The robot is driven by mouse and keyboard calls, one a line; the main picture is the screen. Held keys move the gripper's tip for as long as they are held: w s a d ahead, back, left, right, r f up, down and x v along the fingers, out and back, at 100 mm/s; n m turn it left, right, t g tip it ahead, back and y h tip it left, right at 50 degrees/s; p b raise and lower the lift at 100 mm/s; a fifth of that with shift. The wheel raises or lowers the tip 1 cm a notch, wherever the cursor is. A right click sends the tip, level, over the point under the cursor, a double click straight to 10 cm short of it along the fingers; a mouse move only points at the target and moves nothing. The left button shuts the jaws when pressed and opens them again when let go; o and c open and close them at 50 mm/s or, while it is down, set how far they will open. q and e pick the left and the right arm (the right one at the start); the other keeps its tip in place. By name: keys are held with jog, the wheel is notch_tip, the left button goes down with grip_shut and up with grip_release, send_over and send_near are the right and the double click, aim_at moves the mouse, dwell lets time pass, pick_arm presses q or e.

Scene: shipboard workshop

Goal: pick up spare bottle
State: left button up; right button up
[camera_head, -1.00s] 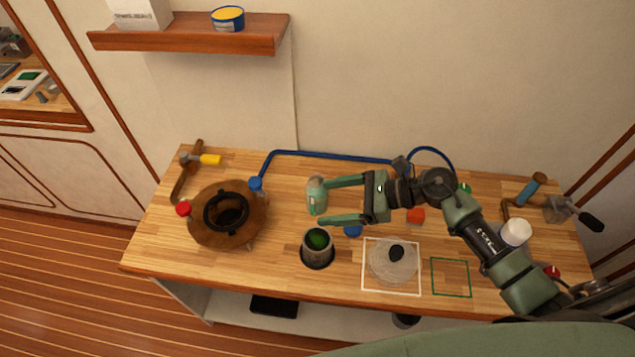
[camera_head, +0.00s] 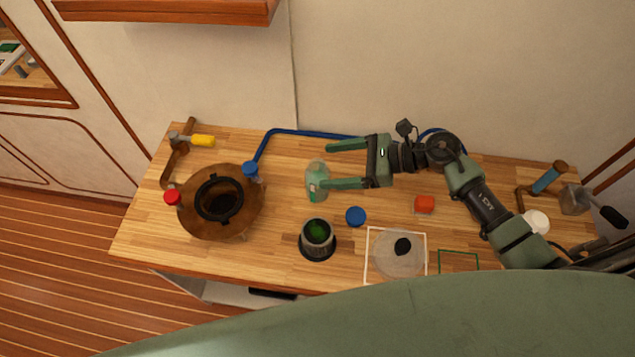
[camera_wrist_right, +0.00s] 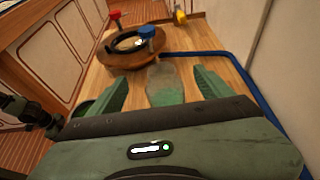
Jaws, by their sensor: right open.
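The spare bottle (camera_head: 315,176) is a clear, pale green bottle on the wooden workbench, left of my right gripper. My right gripper (camera_head: 325,165) is open, its fingers pointing left; in the head view the nearer finger overlaps the bottle. In the right wrist view the bottle (camera_wrist_right: 165,84) shows between the two spread fingers of my right gripper (camera_wrist_right: 160,80), with no clear contact. My left gripper is not in view.
A round wooden piece with a black ring (camera_head: 218,200) and red and blue caps stands left. A dark cup with green inside (camera_head: 317,238), a blue cap (camera_head: 355,216) and a red block (camera_head: 424,204) are nearby. A blue tube (camera_head: 300,132) runs behind the bottle.

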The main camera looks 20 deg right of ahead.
aim_at(308, 184)
notch_tip(308, 184, down, 8)
jog(key=b, duration=0.6)
jog(key=shift+w+r+b, duration=0.1)
jog(key=shift+r+b, duration=0.15)
jog(key=shift+b, duration=0.1)
jog(key=p+x, duration=0.3)
jog(key=x, duration=0.4)
jog(key=shift+f, duration=0.1)
jog(key=shift+w+a+f, duration=0.15)
jog(key=shift+a+f, duration=0.1)
jog(key=c, duration=1.6)
grip_shut()
jog(key=shift+d+r, duration=0.1)
